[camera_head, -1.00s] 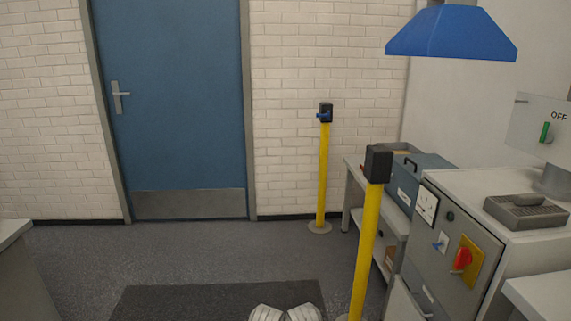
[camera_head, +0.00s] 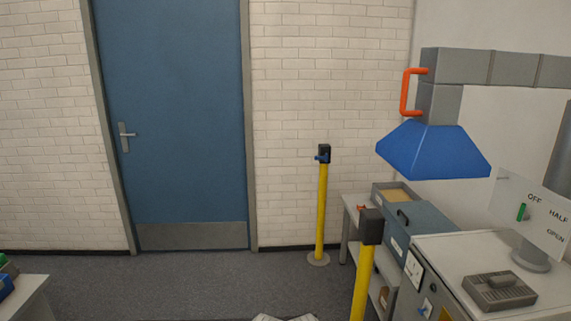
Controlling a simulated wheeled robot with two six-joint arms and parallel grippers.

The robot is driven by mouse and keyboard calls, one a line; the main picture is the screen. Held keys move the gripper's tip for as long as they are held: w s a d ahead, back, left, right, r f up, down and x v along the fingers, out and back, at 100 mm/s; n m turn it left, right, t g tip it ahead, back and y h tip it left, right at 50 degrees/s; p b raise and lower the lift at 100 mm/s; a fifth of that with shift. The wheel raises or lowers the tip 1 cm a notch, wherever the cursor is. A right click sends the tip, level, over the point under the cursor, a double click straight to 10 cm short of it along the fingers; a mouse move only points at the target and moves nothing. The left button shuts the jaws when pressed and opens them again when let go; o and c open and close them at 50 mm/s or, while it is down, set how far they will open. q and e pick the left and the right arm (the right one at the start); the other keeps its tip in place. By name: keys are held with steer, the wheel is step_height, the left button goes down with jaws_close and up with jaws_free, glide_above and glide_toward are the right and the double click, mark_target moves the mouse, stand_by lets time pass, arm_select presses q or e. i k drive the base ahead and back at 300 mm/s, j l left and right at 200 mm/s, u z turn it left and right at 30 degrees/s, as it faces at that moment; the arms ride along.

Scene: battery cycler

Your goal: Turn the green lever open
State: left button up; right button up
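The small green lever (camera_head: 521,212) is on a pale sign plate (camera_head: 545,222) at the right. The plate carries the words OFF, HALF and OPEN. The lever stands nearly upright just below and left of the word OFF. The plate is mounted by a grey round pipe fitting (camera_head: 531,258) on the grey cabinet. Neither of my grippers is in view.
A blue extraction hood (camera_head: 432,150) with an orange handle (camera_head: 404,92) hangs from a grey duct. A grey cabinet (camera_head: 450,250) bears a dark tray (camera_head: 500,291). Yellow posts (camera_head: 322,210) stand before it. A blue door (camera_head: 180,110) is behind open floor.

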mark_target(521, 217)
steer(key=z, duration=1.5)
steer(key=i+j+u, duration=0.3)
steer(key=k+j, duration=0.05)
steer(key=k, duration=0.05)
